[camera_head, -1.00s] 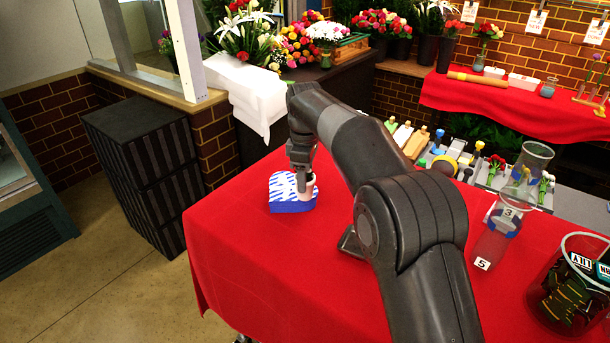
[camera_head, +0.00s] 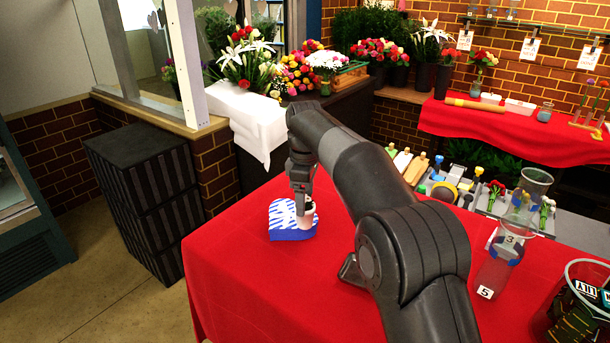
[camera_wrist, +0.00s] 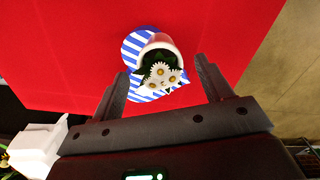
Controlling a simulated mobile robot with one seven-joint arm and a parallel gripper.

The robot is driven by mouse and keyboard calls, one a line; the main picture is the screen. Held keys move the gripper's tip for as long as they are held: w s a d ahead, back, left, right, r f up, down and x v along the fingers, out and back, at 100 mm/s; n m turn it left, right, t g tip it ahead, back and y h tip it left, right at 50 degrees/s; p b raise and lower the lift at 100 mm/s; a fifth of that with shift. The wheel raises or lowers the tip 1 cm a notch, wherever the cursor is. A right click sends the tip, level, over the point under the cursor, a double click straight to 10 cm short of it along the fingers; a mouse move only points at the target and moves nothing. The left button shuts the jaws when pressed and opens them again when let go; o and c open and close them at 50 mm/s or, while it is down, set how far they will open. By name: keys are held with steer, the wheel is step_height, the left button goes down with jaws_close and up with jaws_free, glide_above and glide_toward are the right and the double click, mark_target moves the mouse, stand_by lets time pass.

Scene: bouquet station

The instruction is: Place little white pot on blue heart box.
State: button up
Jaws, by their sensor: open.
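The blue heart box (camera_head: 283,222), with a blue-and-white striped lid, lies on the red table near its left edge. It also shows in the wrist view (camera_wrist: 131,46). The little white pot (camera_head: 309,208) is at the right part of the heart box, partly hidden by my gripper. In the wrist view the pot (camera_wrist: 160,40) holds white daisies with yellow centres and overlaps the striped lid. My gripper (camera_head: 302,208) is open just above the box. In the wrist view its two fingers (camera_wrist: 162,80) stand apart on either side of the flowers, with gaps.
The red table (camera_head: 245,285) is clear around the box. Clear cylinders (camera_head: 497,262) and a glass container (camera_head: 575,305) stand at the right. A grey tray (camera_head: 490,205) with tools and small flowers is behind them. A white cloth (camera_head: 255,115) hangs at the back.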

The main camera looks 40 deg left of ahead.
step_height(320, 180, up, 9)
steer(key=shift+f, duration=0.2)
steer(key=shift+r, duration=0.5)
steer(key=w+d+r+m+t, duration=0.1)
steer(key=w+d+r+m, duration=0.2)
steer(key=d, duration=0.6)
steer(key=w+d+r+m, duration=0.1)
steer(key=d+r+m, duration=0.3)
steer(key=d, duration=0.5)
steer(key=s+d+r+m+t+y, duration=0.1)
steer(key=s+d+r+m+t, duration=0.15)
steer(key=d, duration=1.25)
steer(key=s+d+f+m, duration=0.2)
steer(key=s+d+m, duration=0.25)
steer(key=d, duration=0.35)
steer(key=s+d+f+m, duration=0.3)
steer(key=s+d, duration=0.3)
steer(key=d, duration=0.1)
steer(key=s+d+f+m+t+h, duration=0.1)
steer(key=s+d+f+m+t, duration=0.1)
steer(key=s+d+f+m, duration=0.3)
steer(key=s+d+f, duration=0.3)
steer(key=s+f, duration=0.2)
steer(key=s, duration=0.1)
steer(key=shift+d, duration=0.15)
